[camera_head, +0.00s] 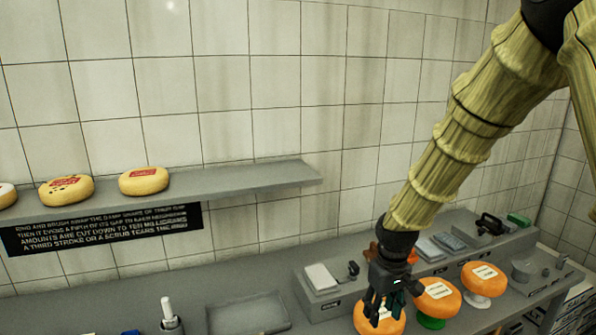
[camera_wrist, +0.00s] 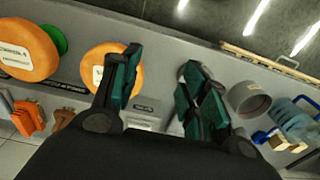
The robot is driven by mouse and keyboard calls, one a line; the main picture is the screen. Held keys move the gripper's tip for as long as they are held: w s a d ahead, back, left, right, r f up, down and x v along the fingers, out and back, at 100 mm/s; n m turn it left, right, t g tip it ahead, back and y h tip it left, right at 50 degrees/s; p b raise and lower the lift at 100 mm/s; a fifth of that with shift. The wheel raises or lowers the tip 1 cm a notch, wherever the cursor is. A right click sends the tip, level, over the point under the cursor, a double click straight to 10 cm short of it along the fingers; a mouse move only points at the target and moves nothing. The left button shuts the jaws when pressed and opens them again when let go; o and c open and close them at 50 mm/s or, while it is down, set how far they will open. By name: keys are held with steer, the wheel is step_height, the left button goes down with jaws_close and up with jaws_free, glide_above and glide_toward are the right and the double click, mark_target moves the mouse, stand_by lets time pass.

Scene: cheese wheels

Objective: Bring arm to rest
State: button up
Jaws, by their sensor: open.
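My arm (camera_head: 460,135) reaches down from the upper right in the head view. My gripper (camera_head: 380,308) hangs over the counter (camera_head: 60,310), in front of an orange cheese wheel (camera_head: 366,318) that it partly hides. In the wrist view my gripper (camera_wrist: 160,85) shows its two green-padded fingers spread apart with nothing between them. The left finger overlaps the edge of an orange wheel with a white label (camera_wrist: 98,76); I cannot tell whether they touch. Another labelled wheel (camera_wrist: 28,50) sits by a green stand (camera_wrist: 56,40).
Two more orange wheels stand to the right, on a green stand (camera_head: 431,322) and a white one (camera_head: 477,300). A wall shelf (camera_head: 230,180) holds yellow wheels (camera_head: 144,181). A grey cup (camera_wrist: 248,99) shows in the wrist view.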

step_height(320, 180, down, 11)
steer(key=b, duration=0.2)
steer(key=s+f+m+b, duration=0.1)
steer(key=s+f+b, duration=0.1)
steer(key=s+f, duration=0.6)
steer(key=s+f+m+b, duration=0.15)
steer(key=s+f, duration=0.25)
steer(key=f, duration=0.8)
steer(key=s+d+f+m+b, duration=0.1)
steer(key=s+f+b, duration=0.2)
steer(key=s+f, duration=0.5)
steer(key=s+d+f+m+b, duration=0.1)
steer(key=s+f+b, duration=0.2)
steer(key=s+f, duration=0.6)
steer(key=s, duration=0.5)
steer(key=shift+d, duration=0.35)
steer(key=shift+s+r, duration=0.1)
steer(key=shift+c, duration=0.2)
